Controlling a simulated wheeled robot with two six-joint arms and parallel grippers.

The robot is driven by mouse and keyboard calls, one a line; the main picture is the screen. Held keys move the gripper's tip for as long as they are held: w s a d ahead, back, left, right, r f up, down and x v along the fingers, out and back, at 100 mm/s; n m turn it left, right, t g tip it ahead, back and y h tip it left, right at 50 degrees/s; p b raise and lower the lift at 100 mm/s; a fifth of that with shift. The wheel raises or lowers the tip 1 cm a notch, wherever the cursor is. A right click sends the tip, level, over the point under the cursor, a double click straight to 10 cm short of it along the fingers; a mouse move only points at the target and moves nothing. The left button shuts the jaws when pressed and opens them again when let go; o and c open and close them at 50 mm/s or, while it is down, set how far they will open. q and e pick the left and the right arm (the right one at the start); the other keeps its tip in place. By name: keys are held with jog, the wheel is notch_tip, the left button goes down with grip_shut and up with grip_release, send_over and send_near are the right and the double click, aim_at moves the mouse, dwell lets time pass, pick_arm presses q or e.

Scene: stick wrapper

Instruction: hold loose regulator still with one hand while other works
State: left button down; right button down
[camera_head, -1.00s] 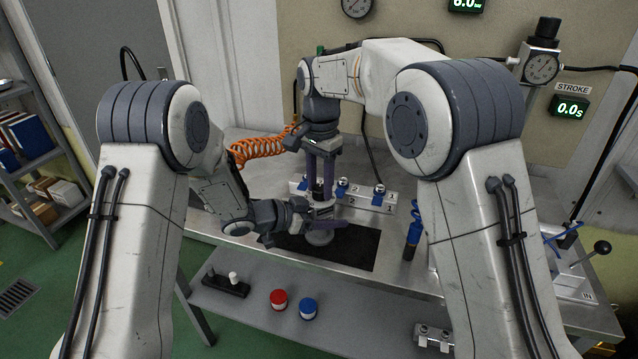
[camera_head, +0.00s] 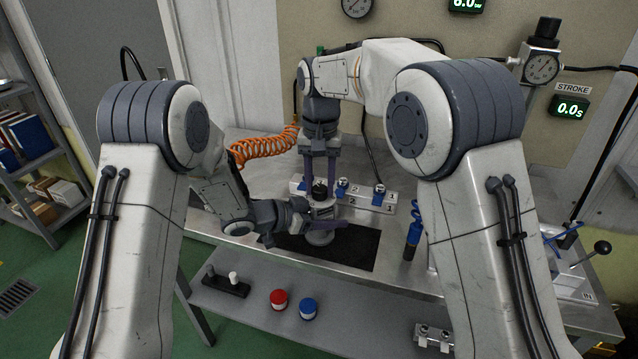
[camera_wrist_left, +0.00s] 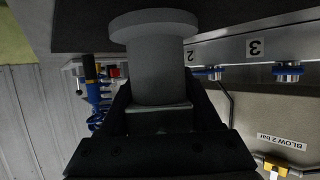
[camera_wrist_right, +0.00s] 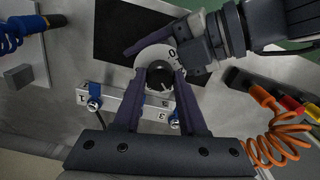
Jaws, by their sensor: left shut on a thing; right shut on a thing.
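The loose regulator is a light grey cylinder with a flange (camera_wrist_left: 157,60) and a black knob on top (camera_wrist_right: 160,76). It stands upright over the dark mat (camera_head: 355,246). A white band with a 0 mark (camera_wrist_right: 150,54) shows around the knob. My left gripper (camera_head: 322,224) is shut on the regulator's body from the side, low near the mat. My right gripper (camera_wrist_right: 159,80) comes from above with its purple fingers on both sides of the knob, shut on it. The finger contact is partly hidden in the head view.
A numbered rail with blue fittings (camera_head: 375,200) stands just behind. An orange coiled hose (camera_head: 265,148) lies back left, and a blue-handled tool (camera_head: 413,238) stands to the right. Red (camera_head: 278,299) and blue (camera_head: 308,308) jars are on the lower shelf.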

aim_at(320, 187)
dwell(0.4)
jog(key=shift+c, duration=2.2)
grip_release()
notch_tip(320, 187, up, 12)
